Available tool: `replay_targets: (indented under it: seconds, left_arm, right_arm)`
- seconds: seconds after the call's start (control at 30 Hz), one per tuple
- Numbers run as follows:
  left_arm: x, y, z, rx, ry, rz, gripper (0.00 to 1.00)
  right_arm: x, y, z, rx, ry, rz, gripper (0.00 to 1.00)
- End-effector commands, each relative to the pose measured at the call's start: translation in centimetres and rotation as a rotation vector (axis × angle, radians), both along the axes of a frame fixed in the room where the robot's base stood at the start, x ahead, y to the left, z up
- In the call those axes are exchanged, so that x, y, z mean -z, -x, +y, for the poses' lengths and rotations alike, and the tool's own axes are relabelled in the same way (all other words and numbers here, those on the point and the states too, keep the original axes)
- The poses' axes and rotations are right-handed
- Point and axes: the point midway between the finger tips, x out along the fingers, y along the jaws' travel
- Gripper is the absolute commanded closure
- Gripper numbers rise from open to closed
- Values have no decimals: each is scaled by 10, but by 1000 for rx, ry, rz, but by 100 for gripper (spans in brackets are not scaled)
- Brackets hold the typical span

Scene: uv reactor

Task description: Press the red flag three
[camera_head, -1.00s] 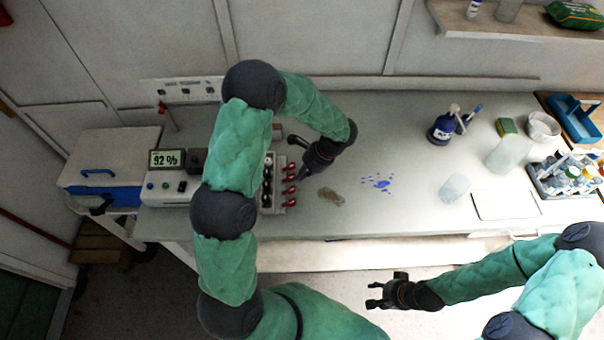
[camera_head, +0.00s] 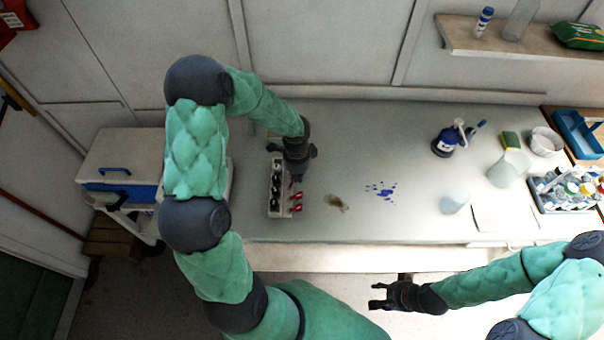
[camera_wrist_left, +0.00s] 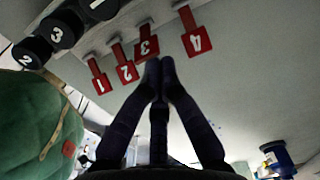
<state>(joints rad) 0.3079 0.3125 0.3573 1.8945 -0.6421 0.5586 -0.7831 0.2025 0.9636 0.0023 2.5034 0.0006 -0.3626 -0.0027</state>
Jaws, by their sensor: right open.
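Red flag three (camera_wrist_left: 148,46) hangs from the pale block in the left wrist view, between flag two (camera_wrist_left: 125,66) and flag four (camera_wrist_left: 196,41). Flag one (camera_wrist_left: 100,83) is farther left. My left gripper (camera_wrist_left: 160,62) has its fingers together and empty, with the tips at the lower edge of flag three; I cannot tell whether they touch it. In the head view my left gripper (camera_head: 297,178) is over the far end of the flag row and hides part of it. The visible red flags (camera_head: 297,208) are too small to read. My right gripper (camera_head: 378,297) is open and empty, before the bench.
The pale block (camera_head: 274,213) carries black numbered knobs (camera_wrist_left: 62,30) beside the flags. A brown smear (camera_head: 337,203) and blue spots (camera_head: 381,190) mark the bench to the right. A blue bottle (camera_head: 445,142) and a beaker (camera_head: 455,196) stand farther right.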

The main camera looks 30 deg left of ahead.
Motion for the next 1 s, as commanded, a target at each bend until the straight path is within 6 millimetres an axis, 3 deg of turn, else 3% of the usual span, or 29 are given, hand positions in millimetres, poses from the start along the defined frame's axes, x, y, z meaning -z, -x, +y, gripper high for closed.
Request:
replay_targets:
  seconds: [1.0]
  left_arm:
    - [-16, 1, 2, 0, -1, 2, 100]
  right_arm:
    - [-13, 0, 0, 0, 0, 0, 49]
